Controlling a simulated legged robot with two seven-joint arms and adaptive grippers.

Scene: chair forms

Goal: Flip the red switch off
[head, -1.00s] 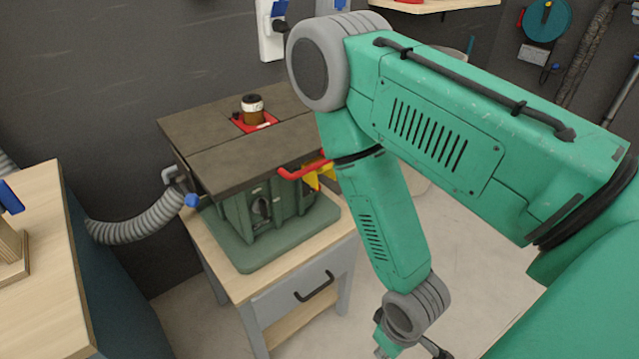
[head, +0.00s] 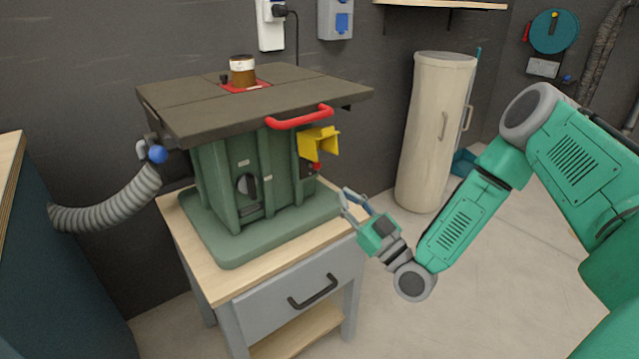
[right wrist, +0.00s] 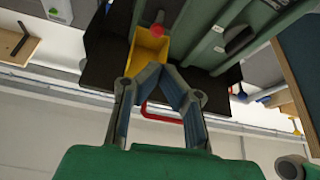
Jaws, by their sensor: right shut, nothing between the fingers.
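A green machine (head: 260,180) with a dark flat top stands on a wooden-topped cabinet. On its right side is a yellow flap or box (head: 318,143), with a small red knob-like switch (head: 317,167) just below it. In the right wrist view the red switch (right wrist: 157,30) shows beside the yellow box (right wrist: 148,52). A red bar handle (head: 300,118) runs along the top's front edge. My right gripper (head: 347,195) is shut and empty, lower right of the switch and apart from it. Its fingertips (right wrist: 160,72) meet below the yellow box in the wrist view. My left gripper is not in view.
The cabinet (head: 290,300) has a grey drawer with a black handle. A grey hose (head: 105,210) leaves the machine on the left. A beige cylinder (head: 435,130) stands behind at right. A jar (head: 242,70) sits on the machine top. Floor at right is open.

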